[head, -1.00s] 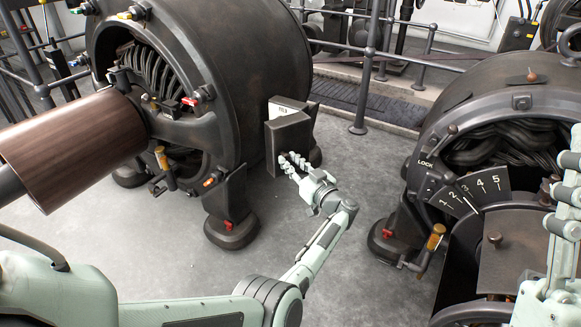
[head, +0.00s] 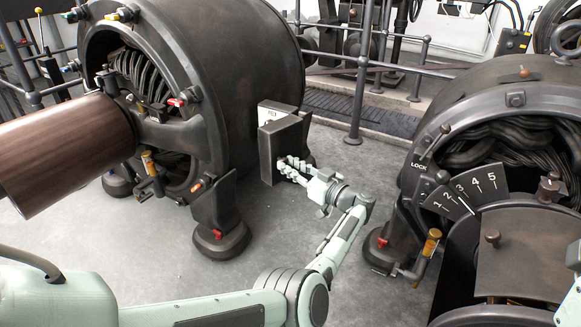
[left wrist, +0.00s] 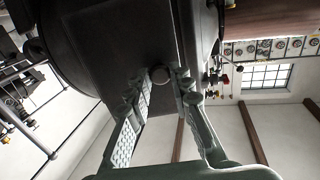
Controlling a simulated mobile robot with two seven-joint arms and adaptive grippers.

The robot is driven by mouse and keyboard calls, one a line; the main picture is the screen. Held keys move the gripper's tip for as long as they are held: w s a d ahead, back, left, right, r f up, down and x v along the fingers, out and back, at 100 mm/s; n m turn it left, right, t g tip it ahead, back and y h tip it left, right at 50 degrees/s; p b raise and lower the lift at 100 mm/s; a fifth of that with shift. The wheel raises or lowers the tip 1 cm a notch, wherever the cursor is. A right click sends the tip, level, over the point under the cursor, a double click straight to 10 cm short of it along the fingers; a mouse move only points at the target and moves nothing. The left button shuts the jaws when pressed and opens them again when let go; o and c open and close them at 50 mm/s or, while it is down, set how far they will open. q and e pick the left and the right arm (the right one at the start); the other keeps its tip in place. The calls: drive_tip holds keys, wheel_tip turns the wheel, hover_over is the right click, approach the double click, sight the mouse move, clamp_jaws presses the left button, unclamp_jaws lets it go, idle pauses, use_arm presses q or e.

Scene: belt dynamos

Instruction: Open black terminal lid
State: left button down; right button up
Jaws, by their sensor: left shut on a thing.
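The black terminal lid (head: 270,155) is a dark box-like cover on the side of the left dynamo (head: 240,60). A pale labelled plate (head: 276,113) shows at its upper edge. My left gripper (head: 288,166) reaches it from the lower right, its fingers at the lid's front. In the left wrist view the fingertips (left wrist: 163,77) are closed around a small round dark knob (left wrist: 160,74) on the flat lid (left wrist: 115,45). The lid's hinge and inside are hidden. Only a pale sliver of my right arm shows at the right edge; its gripper is out of view.
A second dynamo (head: 515,97) with a numbered dial (head: 468,192) stands at the right. A brown cylinder (head: 65,150) juts out at the left. Railings (head: 360,80) run behind. Grey floor (head: 355,165) is clear between the dynamos.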

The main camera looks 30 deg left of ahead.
use_arm(q)
drive_tip(key=c, duration=1.5)
unclamp_jaws()
drive_tip(key=shift+w+r, duration=0.15)
drive_tip(key=shift+w, duration=0.05)
drive_tip(key=shift+o, duration=0.8)
drive_tip(key=shift+s, duration=0.1)
drive_tip(key=v, duration=1.2)
